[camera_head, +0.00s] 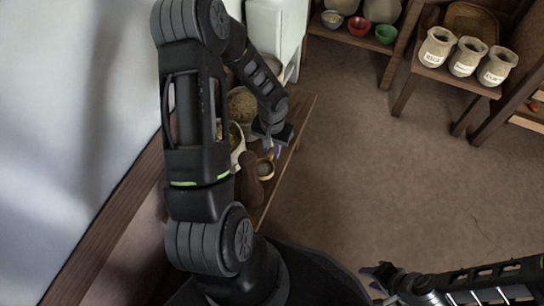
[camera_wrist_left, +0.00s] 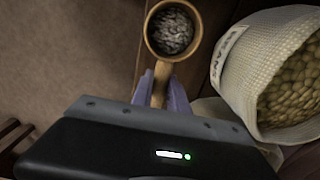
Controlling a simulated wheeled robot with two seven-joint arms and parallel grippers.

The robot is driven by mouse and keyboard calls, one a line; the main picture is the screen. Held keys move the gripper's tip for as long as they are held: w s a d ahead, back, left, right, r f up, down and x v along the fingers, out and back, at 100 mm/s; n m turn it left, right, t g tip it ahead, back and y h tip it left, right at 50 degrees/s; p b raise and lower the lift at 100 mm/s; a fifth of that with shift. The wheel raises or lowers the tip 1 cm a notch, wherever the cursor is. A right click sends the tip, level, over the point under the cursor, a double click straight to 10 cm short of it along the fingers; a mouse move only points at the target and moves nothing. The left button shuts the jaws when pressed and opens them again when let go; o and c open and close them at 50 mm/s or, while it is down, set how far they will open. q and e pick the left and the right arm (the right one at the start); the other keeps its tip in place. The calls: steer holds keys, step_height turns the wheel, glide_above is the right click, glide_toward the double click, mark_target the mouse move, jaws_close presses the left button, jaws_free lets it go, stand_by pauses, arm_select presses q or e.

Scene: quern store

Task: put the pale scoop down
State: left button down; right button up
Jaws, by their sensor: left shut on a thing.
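The pale scoop (camera_head: 265,170) has a round wooden bowl filled with small grey grains or seeds. It shows more closely in the left wrist view (camera_wrist_left: 151,38), bowl upward, with its short handle between the fingers. My left gripper (camera_head: 275,148) is shut on that handle; its purple fingertips also show in the left wrist view (camera_wrist_left: 162,92). The scoop is over the narrow wooden table (camera_head: 285,160) near its right edge; I cannot tell whether it touches the top. My right gripper (camera_head: 374,278) is at the lower right, apparently open and empty, over the floor.
A woven sack of beans (camera_wrist_left: 245,65) stands close beside the scoop. A brown vessel (camera_head: 248,187) is left of the scoop, and a grain-filled container (camera_head: 242,103) is behind. Labelled jars (camera_head: 468,57) stand on another table. Coloured bowls (camera_head: 385,33) sit on a shelf. The middle floor is clear.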

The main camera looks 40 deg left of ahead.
mark_target(272, 156)
arm_select(q)
step_height(272, 156, down, 3)
steer(key=shift+b, duration=0.65)
steer(key=shift+f, duration=0.35)
steer(key=shift+f, duration=0.1)
steer(key=shift+f+b, duration=0.15)
steer(key=shift+b, duration=0.15)
steer(key=c, duration=1.3)
jaws_free()
steer(key=shift+r, duration=0.2)
